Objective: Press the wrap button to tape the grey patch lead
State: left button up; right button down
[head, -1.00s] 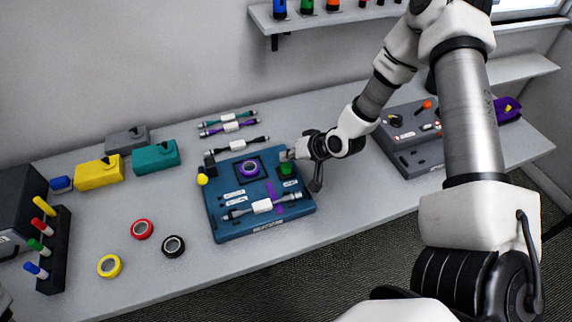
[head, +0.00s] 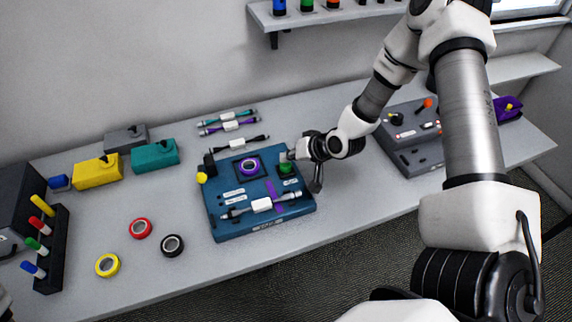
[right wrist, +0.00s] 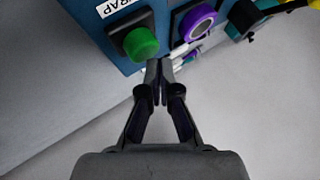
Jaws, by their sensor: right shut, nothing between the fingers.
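The blue wrap station (head: 226,222) stands on the bench. Its green wrap button (head: 285,168) also shows in the right wrist view (right wrist: 142,43), beside the WRAP label. The grey patch lead (head: 240,211) lies across the station's front, with a white label around its middle. A purple tape roll (head: 249,166) sits in the station's square holder. My right gripper (head: 287,156) is shut and empty, close to the green button. In the right wrist view its fingertips (right wrist: 159,66) are just below and right of the button; contact is not visible. My left gripper is out of view.
Loose red (head: 141,228), black (head: 173,245) and yellow (head: 107,265) tape rolls lie left of the station. More cables (head: 232,126) lie behind it. A pen rack (head: 52,250) is at the far left. A grey device (head: 413,151) stands to the right.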

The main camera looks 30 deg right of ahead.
aim_at(288, 165)
jog(key=shift+f+b, duration=0.55)
jog(key=shift+f, duration=0.1)
dwell(0.6)
jog(key=shift+r, duration=0.15)
jog(key=shift+r+p, duration=0.9)
jog(key=shift+r, duration=0.1)
notch_tip(288, 165, up, 6)
jog(key=p, duration=0.5)
